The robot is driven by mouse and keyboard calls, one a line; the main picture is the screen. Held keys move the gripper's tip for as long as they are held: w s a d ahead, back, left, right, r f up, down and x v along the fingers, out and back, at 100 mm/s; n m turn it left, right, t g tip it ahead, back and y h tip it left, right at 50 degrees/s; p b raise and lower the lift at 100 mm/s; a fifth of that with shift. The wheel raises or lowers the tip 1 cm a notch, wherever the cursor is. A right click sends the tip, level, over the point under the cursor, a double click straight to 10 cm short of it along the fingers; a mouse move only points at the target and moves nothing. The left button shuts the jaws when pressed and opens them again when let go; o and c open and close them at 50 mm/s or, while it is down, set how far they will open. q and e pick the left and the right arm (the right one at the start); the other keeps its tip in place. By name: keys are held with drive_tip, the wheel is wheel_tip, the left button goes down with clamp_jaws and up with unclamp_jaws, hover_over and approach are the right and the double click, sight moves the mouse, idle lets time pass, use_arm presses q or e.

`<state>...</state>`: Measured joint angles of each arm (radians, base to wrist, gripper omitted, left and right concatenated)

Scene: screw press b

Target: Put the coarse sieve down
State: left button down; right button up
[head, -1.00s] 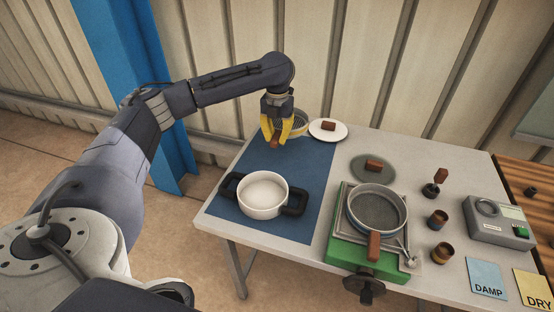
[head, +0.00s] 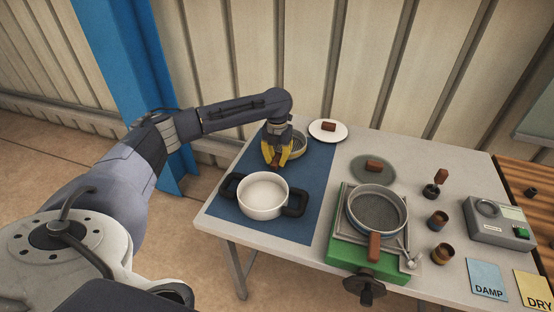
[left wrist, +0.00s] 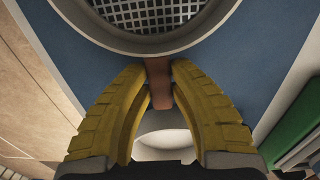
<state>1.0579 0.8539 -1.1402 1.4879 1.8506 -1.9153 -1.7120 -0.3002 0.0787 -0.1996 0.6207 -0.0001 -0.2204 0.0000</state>
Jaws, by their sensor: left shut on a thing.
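The coarse sieve (head: 299,146) is a round sieve with a pale rim. In the left wrist view its wide square mesh (left wrist: 150,14) fills the top of the picture. My left gripper (head: 276,164), with yellow fingers, is shut on the sieve's brown handle (left wrist: 158,90). The sieve is over the far part of the blue mat (head: 316,175). The gripper and arm hide part of it in the head view. I cannot tell whether its underside touches the mat. My right gripper is not in view.
A white pot (head: 263,212) with black handles stands nearer on the mat. A white plate (head: 340,134) with a brown block is behind to the right. Another, finer sieve (head: 377,210) sits on the green press (head: 345,258). Cups and a grey meter (head: 500,229) are farther right.

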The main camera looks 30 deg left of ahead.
use_arm(q)
drive_tip(key=c, duration=1.3)
unclamp_jaws()
wheel_tip(320, 180, up, 12)
drive_tip(key=shift+d, duration=0.1)
